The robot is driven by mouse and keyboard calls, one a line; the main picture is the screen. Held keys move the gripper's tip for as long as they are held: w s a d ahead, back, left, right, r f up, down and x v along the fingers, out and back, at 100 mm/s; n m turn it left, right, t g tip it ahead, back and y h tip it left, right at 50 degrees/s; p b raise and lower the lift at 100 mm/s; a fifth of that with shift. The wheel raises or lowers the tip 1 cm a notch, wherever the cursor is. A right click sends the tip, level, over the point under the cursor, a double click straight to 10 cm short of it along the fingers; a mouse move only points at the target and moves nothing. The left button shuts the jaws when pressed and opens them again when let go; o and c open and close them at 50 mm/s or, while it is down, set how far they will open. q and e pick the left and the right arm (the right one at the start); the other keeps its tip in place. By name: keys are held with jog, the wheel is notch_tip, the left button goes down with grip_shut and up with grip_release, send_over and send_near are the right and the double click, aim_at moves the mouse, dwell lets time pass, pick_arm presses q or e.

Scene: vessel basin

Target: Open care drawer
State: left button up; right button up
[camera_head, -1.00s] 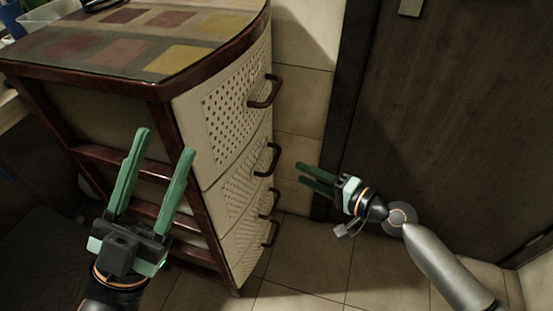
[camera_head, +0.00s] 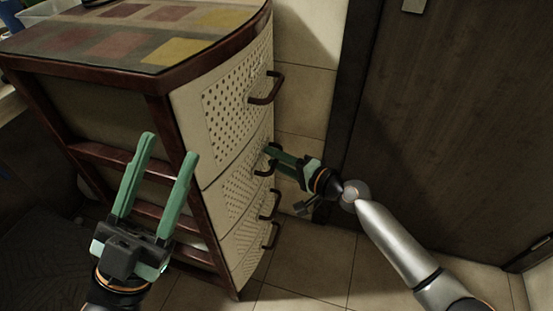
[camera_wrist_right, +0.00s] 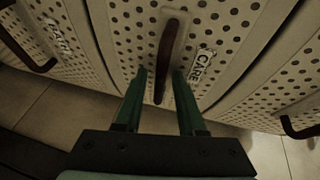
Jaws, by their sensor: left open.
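The care drawer (camera_head: 230,168) is the second from the top of a cream perforated drawer unit and looks shut. Its "CARE" label (camera_wrist_right: 203,66) shows in the right wrist view beside its dark curved handle (camera_wrist_right: 166,52). My right gripper (camera_wrist_right: 160,82) is open, with one finger on each side of this handle and small gaps visible. In the head view my right gripper (camera_head: 269,155) is at this handle and its tips partly overlap it. My left gripper (camera_head: 170,146) is open and empty, in front of the unit's side frame.
The top drawer handle (camera_head: 265,88) is above my right gripper, and lower handles (camera_head: 270,236) are below. The unit's patterned top (camera_head: 120,38) has dark red edges. A dark door (camera_head: 450,120) stands to the right. Tiled floor (camera_head: 305,275) is clear in front.

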grip_shut()
dwell(1.2)
